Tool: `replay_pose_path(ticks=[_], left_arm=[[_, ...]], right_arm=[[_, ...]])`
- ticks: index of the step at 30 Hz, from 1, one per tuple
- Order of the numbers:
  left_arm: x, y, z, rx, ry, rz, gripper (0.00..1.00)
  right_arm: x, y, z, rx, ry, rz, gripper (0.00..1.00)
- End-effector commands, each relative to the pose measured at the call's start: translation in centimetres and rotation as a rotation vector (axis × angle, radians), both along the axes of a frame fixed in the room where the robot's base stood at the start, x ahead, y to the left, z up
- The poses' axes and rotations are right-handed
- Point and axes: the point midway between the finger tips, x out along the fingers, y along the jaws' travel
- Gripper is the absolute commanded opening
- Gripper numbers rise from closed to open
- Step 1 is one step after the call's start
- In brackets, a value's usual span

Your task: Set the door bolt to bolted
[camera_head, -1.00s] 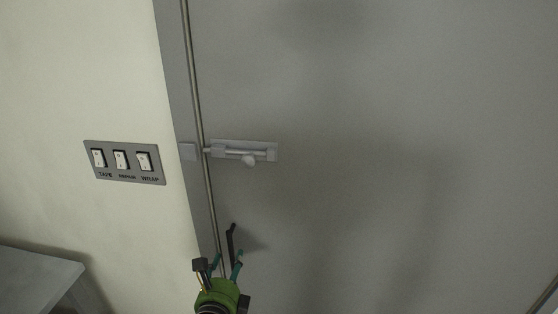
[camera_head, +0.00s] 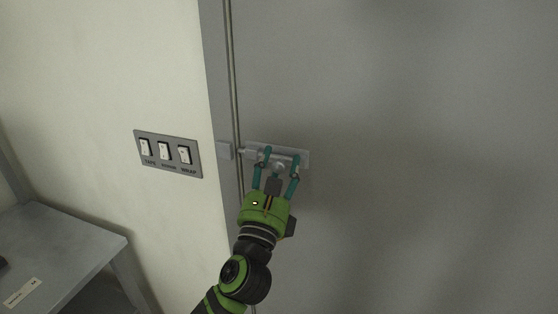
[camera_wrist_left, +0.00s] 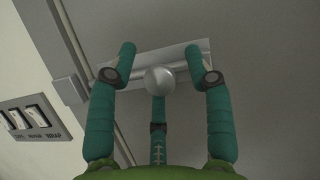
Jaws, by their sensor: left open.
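The door bolt (camera_head: 304,160) is a pale metal plate with a sliding rod and a round knob, fixed on the grey door. Its separate keeper block (camera_head: 224,150) sits on the frame to the left, and the rod's left end appears short of it. In the left wrist view the knob (camera_wrist_left: 159,80) shows between the two upper fingers, with the third finger below it. My left gripper (camera_head: 282,155) is open around the knob; contact cannot be told. Its fingers partly hide the plate in the head view. My right gripper is not in view.
A switch panel (camera_head: 168,154) with three white rocker switches is on the pale wall left of the door frame. A grey table (camera_head: 75,240) stands at the lower left. The door to the right is bare.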

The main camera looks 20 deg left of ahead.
Motion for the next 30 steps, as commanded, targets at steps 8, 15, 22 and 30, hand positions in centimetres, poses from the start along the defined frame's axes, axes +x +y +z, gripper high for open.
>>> replay_pose_path(ticks=[8, 15, 22, 30], left_arm=[[0.3, 0.0, 0.0, -0.001, 0.001, -0.001, 0.51], [0.2, 0.0, 0.1, -0.001, 0.000, -0.001, 0.00], [0.3, 1.3, 0.2, 0.004, -0.001, 0.001, 0.00], [0.3, 3.2, 0.2, -0.001, -0.003, -0.001, 0.00]], right_arm=[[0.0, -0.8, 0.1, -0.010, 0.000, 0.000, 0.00], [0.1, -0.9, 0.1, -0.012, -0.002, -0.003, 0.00], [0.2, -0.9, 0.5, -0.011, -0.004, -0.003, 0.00], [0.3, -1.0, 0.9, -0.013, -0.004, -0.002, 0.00]])
